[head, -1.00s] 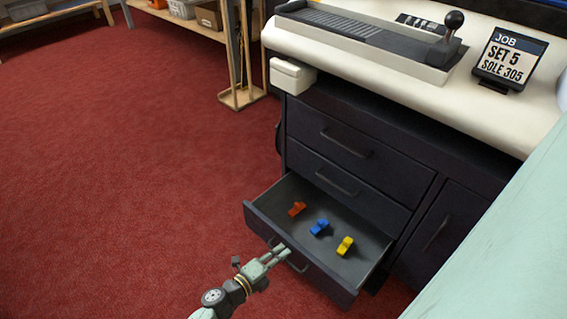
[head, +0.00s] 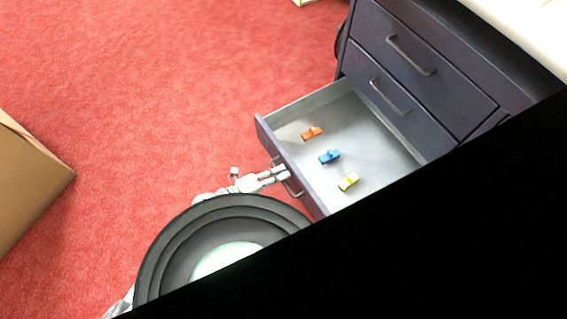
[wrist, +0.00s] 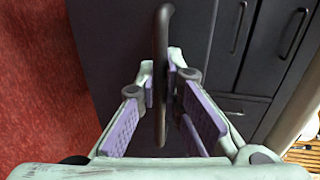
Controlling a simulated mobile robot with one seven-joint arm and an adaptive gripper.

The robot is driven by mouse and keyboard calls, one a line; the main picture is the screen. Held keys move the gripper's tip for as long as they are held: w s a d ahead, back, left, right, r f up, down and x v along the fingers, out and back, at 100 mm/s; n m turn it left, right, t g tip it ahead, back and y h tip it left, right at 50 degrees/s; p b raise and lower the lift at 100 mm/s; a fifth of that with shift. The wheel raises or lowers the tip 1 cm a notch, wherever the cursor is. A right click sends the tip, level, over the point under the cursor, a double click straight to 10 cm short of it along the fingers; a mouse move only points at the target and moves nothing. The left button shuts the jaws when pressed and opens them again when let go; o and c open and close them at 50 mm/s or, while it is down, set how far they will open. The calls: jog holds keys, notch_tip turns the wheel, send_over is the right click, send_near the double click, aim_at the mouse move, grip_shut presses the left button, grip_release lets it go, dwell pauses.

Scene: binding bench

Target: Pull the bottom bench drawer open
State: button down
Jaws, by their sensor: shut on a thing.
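The bottom drawer (head: 385,153) of the dark bench cabinet stands pulled out in the head view. Its grey inside shows an orange piece (head: 312,132), a blue piece (head: 329,156) and a yellow piece (head: 348,181) in a slanting row. My gripper (head: 283,173) is at the front of this drawer and shut on its bar handle (head: 296,190). In the wrist view the dark handle (wrist: 162,75) runs between the two fingers of my gripper (wrist: 160,85). A large black area hides the lower right of the head view, with the drawer's near right corner.
Two shut drawers with bar handles, an upper one (head: 425,45) and a middle one (head: 400,112), are above the open drawer. A cardboard box (head: 28,185) stands at the left edge. Red carpet (head: 170,90) lies free between the box and the cabinet.

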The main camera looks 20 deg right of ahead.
jog(key=c, duration=2)
grip_release()
jog(key=v, duration=1.2)
jog(key=shift+w, duration=0.1)
